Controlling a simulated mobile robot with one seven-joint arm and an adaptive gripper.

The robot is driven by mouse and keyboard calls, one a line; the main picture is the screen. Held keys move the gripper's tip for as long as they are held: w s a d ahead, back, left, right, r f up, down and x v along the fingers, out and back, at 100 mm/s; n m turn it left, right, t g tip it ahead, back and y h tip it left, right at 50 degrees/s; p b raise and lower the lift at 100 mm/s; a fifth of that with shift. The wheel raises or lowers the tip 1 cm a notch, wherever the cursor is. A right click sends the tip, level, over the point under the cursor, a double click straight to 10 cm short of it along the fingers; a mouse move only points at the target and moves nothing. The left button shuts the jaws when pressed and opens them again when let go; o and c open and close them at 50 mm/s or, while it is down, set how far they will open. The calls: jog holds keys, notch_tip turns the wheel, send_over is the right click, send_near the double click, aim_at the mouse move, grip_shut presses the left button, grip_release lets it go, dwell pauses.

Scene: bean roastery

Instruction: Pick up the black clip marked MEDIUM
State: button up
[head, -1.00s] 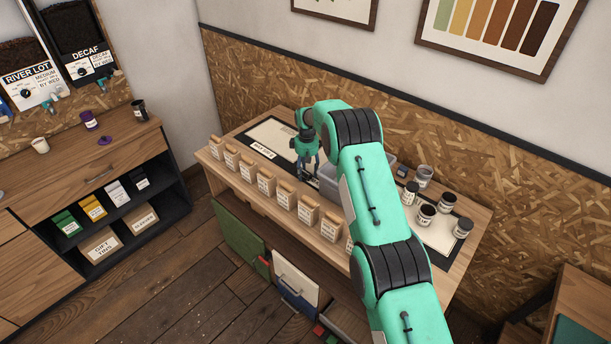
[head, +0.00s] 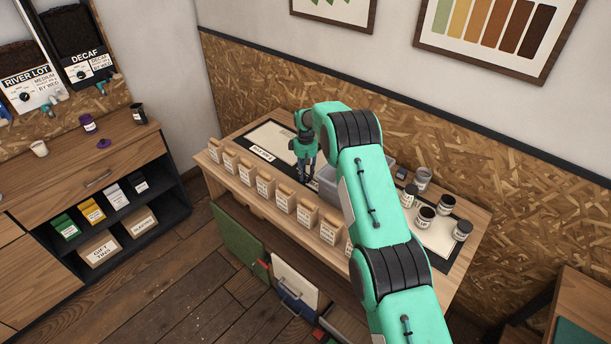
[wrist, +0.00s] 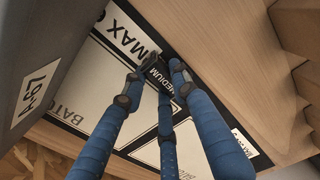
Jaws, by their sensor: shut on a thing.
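The black clip (wrist: 155,73), with MEDIUM in white letters, is between the fingertips of my gripper (wrist: 157,84) in the wrist view. The blue fingers are shut on it from both sides and hide part of it. It is just above or touching the printed mat (wrist: 105,88); I cannot tell which. In the head view my gripper (head: 306,178) points down at the bench, between the row of bags and the grey bin. The clip is too small to make out there.
Several kraft bags (head: 264,183) line the bench's front edge. Several dark jars (head: 425,216) stand at the right. The mat's left part (head: 268,138) is mostly clear.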

notch_tip(320, 180, up, 9)
jog(key=shift+r, duration=0.2)
dwell(0.3)
